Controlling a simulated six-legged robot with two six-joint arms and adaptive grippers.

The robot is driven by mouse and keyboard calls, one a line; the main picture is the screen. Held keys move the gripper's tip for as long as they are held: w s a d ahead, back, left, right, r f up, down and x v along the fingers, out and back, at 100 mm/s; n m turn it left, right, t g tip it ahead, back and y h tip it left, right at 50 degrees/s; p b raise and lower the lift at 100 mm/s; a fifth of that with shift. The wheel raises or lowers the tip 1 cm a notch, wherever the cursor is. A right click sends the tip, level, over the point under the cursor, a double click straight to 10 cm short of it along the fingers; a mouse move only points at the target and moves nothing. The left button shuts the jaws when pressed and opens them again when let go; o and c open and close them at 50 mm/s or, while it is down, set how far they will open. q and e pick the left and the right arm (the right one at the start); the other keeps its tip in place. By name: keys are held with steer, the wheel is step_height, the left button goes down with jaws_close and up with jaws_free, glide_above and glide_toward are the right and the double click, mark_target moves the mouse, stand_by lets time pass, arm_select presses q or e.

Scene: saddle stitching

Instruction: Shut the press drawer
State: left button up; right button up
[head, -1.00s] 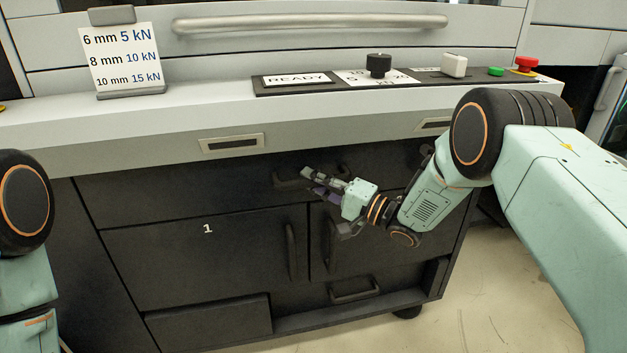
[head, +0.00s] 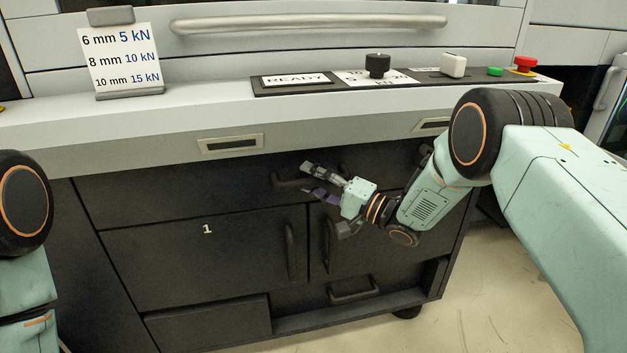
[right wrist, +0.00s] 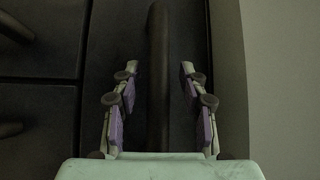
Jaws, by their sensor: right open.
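The press drawer (head: 150,192) is the wide dark front under the light counter, and it looks nearly flush with the cabinet. I cannot tell whether a small gap is left. Its bar handle (head: 285,183) is partly hidden by my right gripper. My right gripper (head: 315,181) is open in front of this handle, fingers pointing left in the head view. In the right wrist view the handle bar (right wrist: 158,70) runs between the two spread fingers (right wrist: 156,92), apart from both. My left gripper is not in view.
Below the drawer are a door marked 1 (head: 180,255), upright door handles (head: 290,252) and a lower handle (head: 355,291). Above, the counter edge (head: 330,133) overhangs. A control panel (head: 400,78) and a force card (head: 122,57) are on top. Open floor (head: 480,300) lies at right.

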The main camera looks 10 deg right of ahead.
steer(key=shift+d+f, duration=0.1)
steer(key=shift+f, duration=0.05)
steer(key=v, duration=1.1)
steer(key=shift+s+d, duration=0.25)
steer(key=shift+s, duration=0.05)
